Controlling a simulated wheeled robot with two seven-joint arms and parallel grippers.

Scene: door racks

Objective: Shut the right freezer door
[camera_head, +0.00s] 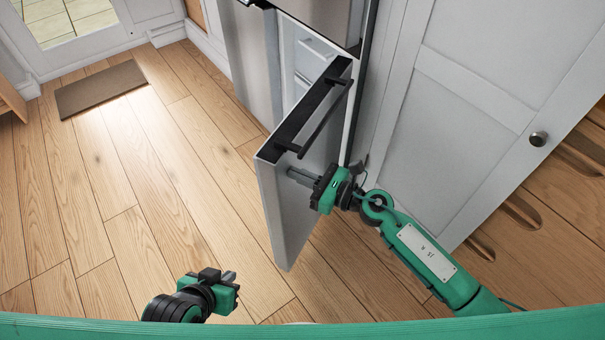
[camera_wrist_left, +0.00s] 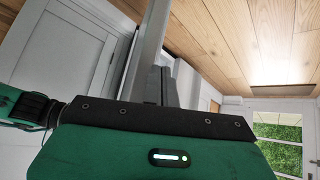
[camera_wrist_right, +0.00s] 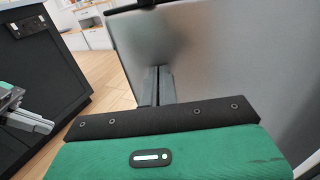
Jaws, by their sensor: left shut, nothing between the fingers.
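The right freezer door (camera_head: 285,215) stands open in the head view, swung out from the fridge body. It has a grey panel, a dark top edge and a black bar handle (camera_head: 320,125). The pale interior (camera_head: 297,60) shows behind it. My right gripper (camera_head: 292,173) is shut and empty, its fingertips at the door's grey face below the handle; I cannot tell if they touch. In the right wrist view the fingers (camera_wrist_right: 158,75) point at the grey panel (camera_wrist_right: 205,60). My left gripper (camera_head: 230,276) is shut and empty, low, apart from the door; its fingers also show in the left wrist view (camera_wrist_left: 160,80).
A white panelled cabinet door (camera_head: 460,110) with a round knob (camera_head: 538,138) stands right of the fridge. A brown mat (camera_head: 100,88) lies near the glazed door (camera_head: 70,15). The wooden floor left of the freezer door is clear.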

